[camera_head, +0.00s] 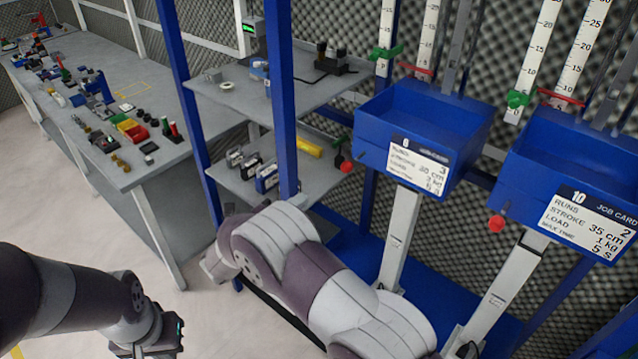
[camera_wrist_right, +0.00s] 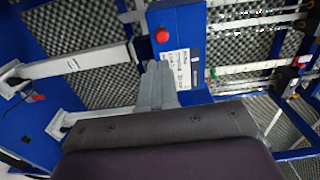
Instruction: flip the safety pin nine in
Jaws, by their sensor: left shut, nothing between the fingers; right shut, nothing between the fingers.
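Two blue trays hang side by side in the head view. The left tray (camera_head: 400,110) has a job card (camera_head: 418,165) whose number I cannot read surely as 6 or 9. A red knob (camera_head: 347,167) sits at its left side. The right tray (camera_head: 560,150) has a card marked 10 and a red knob (camera_head: 496,223). In the right wrist view my right gripper (camera_wrist_right: 157,68) is shut and empty, pointing toward a blue box with a card (camera_wrist_right: 181,62) and red knob (camera_wrist_right: 162,36). I cannot tell contact. My left gripper (camera_head: 150,342) is shut and empty, low at left.
A grey shelf unit (camera_head: 225,95) with blue posts stands left of the trays. A long workbench (camera_head: 150,165) with many small parts runs along the left. Pale posts (camera_head: 400,240) support the trays. My right arm crosses the lower middle. Floor between the bench and shelf is clear.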

